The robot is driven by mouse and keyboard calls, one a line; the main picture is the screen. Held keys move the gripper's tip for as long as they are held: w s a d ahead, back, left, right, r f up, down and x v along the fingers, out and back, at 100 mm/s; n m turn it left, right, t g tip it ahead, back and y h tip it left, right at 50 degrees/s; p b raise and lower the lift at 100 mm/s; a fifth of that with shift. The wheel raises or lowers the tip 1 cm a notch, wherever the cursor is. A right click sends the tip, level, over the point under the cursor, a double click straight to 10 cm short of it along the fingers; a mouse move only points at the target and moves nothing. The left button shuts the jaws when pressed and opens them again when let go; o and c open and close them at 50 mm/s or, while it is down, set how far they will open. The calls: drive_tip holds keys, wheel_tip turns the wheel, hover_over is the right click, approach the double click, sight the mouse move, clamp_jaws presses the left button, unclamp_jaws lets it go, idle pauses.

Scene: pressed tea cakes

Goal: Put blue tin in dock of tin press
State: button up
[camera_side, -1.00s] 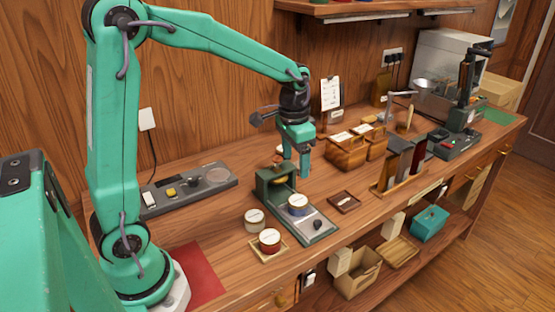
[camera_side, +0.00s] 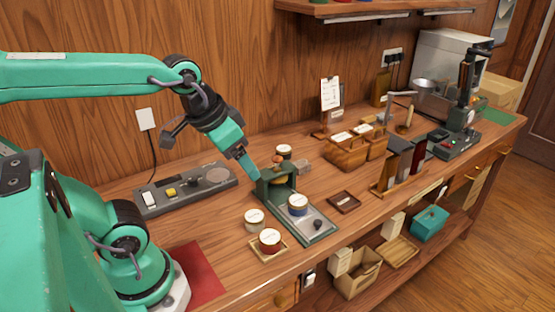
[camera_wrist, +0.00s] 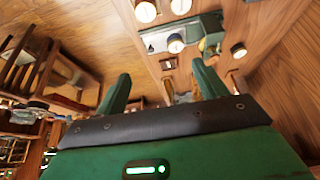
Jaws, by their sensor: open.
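The blue tin (camera_side: 298,204), with a pale lid, sits upright on the base plate of the green tin press (camera_side: 276,185), in front of the press's upright frame. Its placement relative to the dock is hard to judge at this size. My gripper (camera_side: 254,174) is tilted down just left of and above the press frame, apart from the blue tin, and holds nothing. In the wrist view my two fingers (camera_wrist: 162,86) are spread apart with nothing between them. The tin press (camera_wrist: 190,35) shows beyond them with a pale-lidded tin (camera_wrist: 176,43) on its plate.
A cream tin (camera_side: 254,218) and a red tin (camera_side: 270,241) on a small wooden coaster stand left of the press. A dark tin (camera_side: 284,151) stands behind it. A small brown tray (camera_side: 344,202) lies to the right, and a grey scale-like panel (camera_side: 188,190) to the left.

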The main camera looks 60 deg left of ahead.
drive_tip(key=shift+s+d+f+t, duration=0.15)
drive_tip(key=shift+s+t, duration=0.15)
drive_tip(key=shift+s, duration=0.65)
